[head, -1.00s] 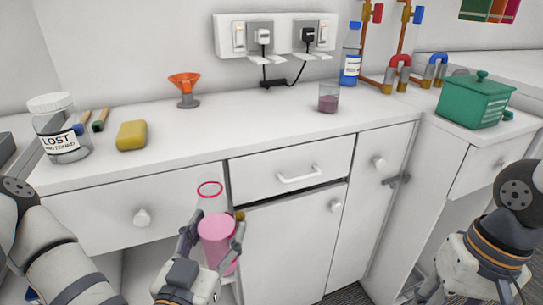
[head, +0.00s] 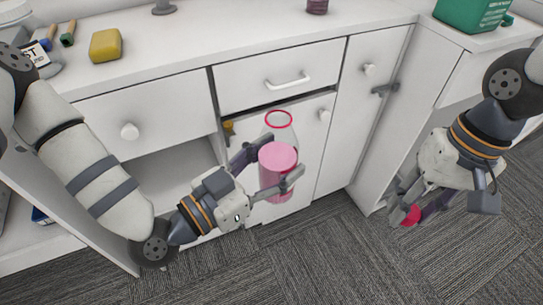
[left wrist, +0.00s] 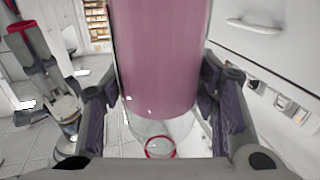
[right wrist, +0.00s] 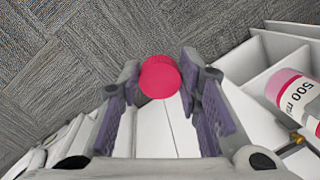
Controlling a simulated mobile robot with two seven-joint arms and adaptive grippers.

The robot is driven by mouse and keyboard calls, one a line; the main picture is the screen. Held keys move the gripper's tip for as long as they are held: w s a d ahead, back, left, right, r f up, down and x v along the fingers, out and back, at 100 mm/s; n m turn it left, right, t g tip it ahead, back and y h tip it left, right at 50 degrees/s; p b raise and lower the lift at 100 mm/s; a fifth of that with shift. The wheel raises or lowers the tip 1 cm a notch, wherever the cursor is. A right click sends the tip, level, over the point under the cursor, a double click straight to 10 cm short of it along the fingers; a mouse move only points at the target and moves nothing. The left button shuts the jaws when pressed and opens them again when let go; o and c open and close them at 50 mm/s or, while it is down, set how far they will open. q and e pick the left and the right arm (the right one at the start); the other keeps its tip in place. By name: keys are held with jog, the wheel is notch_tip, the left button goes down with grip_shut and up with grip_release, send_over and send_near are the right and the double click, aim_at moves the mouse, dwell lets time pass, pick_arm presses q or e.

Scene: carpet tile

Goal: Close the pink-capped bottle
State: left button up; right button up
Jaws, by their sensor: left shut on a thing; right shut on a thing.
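The clear bottle (head: 278,185) holds pink liquid and has an open mouth with a pink ring at its neck. My left gripper (head: 275,162) is shut around its body, holding it roughly upright in front of the cabinet. The bottle fills the left wrist view (left wrist: 165,60), and its "500 ml" label shows in the right wrist view (right wrist: 292,92). The pink cap (head: 409,215) is in my right gripper (head: 408,205), shut on it, to the right of the bottle and lower. The cap shows clearly between the fingertips in the right wrist view (right wrist: 160,77). Cap and bottle are apart.
The white counter (head: 200,60) edge and drawer (head: 280,80) lie behind the bottle. An open cabinet compartment (head: 170,165) is behind my left arm. Grey carpet (head: 320,250) is clear below.

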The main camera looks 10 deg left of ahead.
jog(key=w+a+r+n, duration=0.3)
jog(key=w+a+r, duration=0.2)
notch_tip(320, 180, up, 16)
jog(key=n+t+h, duration=0.1)
jog(key=n, duration=0.7)
send_over(282, 110)
jog(key=shift+w+d+f, duration=0.2)
jog(key=shift+d, duration=0.05)
jog(key=shift+s+a+r, duration=0.15)
jog(key=shift+a+r, duration=0.15)
jog(key=shift+r, duration=0.05)
jog(key=shift+f, duration=2.05)
jog(key=shift+d, duration=0.1)
jog(key=shift+f, duration=0.9)
